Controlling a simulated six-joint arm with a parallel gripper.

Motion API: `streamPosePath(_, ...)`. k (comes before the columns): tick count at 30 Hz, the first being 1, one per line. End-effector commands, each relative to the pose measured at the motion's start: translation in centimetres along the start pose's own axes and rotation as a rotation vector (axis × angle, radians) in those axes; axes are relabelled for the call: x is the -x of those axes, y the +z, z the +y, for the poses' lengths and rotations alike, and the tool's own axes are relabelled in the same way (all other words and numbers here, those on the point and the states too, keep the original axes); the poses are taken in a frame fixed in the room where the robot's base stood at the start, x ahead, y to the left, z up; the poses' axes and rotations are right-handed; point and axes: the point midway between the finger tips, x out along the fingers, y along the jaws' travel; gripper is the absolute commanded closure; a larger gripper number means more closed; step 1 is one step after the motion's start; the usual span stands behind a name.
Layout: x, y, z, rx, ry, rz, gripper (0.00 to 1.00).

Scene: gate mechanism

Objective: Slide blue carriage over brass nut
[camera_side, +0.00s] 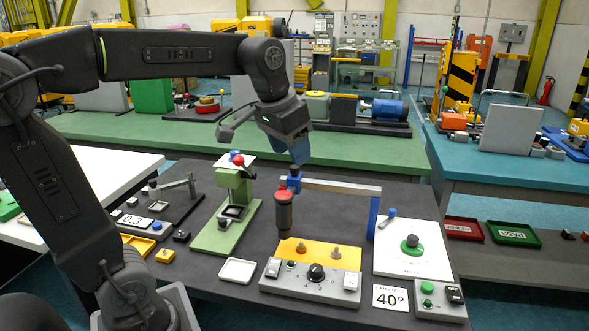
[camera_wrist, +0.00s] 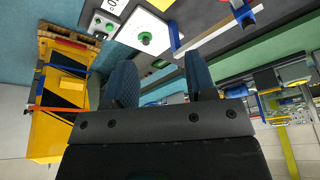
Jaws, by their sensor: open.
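The blue carriage (camera_side: 293,182) sits at the left end of a grey overhead rail (camera_side: 340,187). A dark cylindrical tool (camera_side: 284,212) with a red collar hangs under it. Two brass nuts, one left (camera_side: 301,247) and one right (camera_side: 336,252), stand on a yellow plate (camera_side: 290,256), to the right of the hanging tool. My gripper (camera_side: 300,160) points down just above the carriage in the side view; whether they touch is unclear. In the wrist view my gripper (camera_wrist: 160,80) is open and empty; a blue part (camera_wrist: 243,15), likely the carriage, lies beyond the right finger.
A blue post (camera_side: 373,217) supports the rail's right end. A grey control box (camera_side: 312,279) stands before the yellow plate. A green press (camera_side: 232,205) is on the left. A white panel with a green knob (camera_side: 411,247) is on the right.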

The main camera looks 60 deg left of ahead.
Motion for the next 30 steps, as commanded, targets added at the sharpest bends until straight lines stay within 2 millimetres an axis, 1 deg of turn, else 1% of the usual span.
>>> streamPosePath(1, -0.4, -2.2, -1.4, 0.019, -0.008, -0.03, 0.44)
streamPosePath(3, -0.8, -4.9, -3.2, 0.041, -0.015, -0.065, 0.43)
streamPosePath(5, -1.4, -7.0, -5.0, 0.058, -0.019, -0.097, 0.43)
streamPosePath(6, -1.9, -8.3, -6.2, 0.071, -0.021, -0.118, 0.43)
streamPosePath(8, -2.8, -10.1, -8.2, 0.089, -0.024, -0.147, 0.43)
streamPosePath(9, -3.4, -11.2, -9.6, 0.102, -0.024, -0.167, 0.43)
streamPosePath(11, -4.6, -12.6, -11.8, 0.121, -0.024, -0.197, 0.43)
streamPosePath(12, -5.4, -13.4, -13.2, 0.133, -0.023, -0.216, 0.43)
streamPosePath(15, -7.4, -14.7, -16.6, 0.162, -0.018, -0.259, 0.43)
streamPosePath(18, -9.1, -15.4, -19.2, 0.183, -0.012, -0.292, 0.43)
streamPosePath(21, -10.2, -15.6, -20.9, 0.196, -0.007, -0.312, 0.43)
streamPosePath(25, -10.9, -15.6, -21.9, 0.204, -0.004, -0.324, 0.43)
streamPosePath(30, -12.3, -15.2, -21.9, 0.204, -0.003, -0.327, 0.43)
